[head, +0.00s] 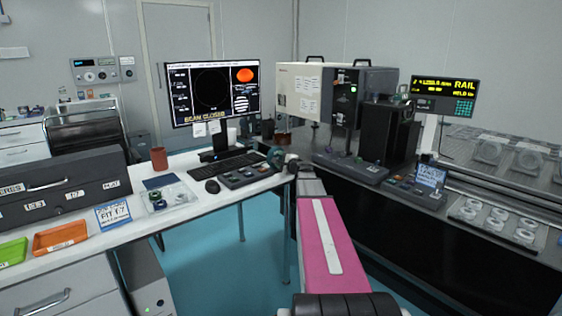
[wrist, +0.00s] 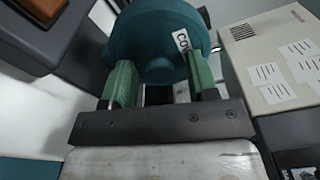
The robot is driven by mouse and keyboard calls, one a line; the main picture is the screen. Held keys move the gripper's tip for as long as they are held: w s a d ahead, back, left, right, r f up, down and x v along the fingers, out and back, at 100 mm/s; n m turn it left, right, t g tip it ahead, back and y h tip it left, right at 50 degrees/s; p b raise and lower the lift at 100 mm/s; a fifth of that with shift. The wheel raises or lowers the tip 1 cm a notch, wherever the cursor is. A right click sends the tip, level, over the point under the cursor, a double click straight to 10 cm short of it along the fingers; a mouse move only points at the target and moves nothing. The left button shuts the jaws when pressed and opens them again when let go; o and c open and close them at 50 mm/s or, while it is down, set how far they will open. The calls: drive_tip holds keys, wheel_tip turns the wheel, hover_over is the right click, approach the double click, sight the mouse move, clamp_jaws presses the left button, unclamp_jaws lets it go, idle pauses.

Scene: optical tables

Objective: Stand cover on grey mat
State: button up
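The cover (wrist: 160,45) is a round teal piece with a white label, partly cut off, that begins "COV". It sits between the two green fingers of my gripper (wrist: 162,88), which are closed on its sides. In the head view the cover (head: 276,157) shows as a small teal disc at the end of my arm, above the right end of the white bench. Its underside is hidden. A small dark slate square (head: 160,181) lies flat on the bench in front of the brown mug; I cannot tell whether it is the grey mat.
The white bench (head: 135,210) also holds a keyboard (head: 228,168), mouse (head: 212,186), control box (head: 245,175), clear tray (head: 168,197) and blue sign (head: 113,214). A beige instrument (head: 303,90) stands behind the cover. A dark table with equipment (head: 390,140) is at right.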

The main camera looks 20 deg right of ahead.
drive_tip(key=shift+r, duration=0.1)
drive_tip(key=shift+s, duration=0.35)
drive_tip(key=v, duration=1.1)
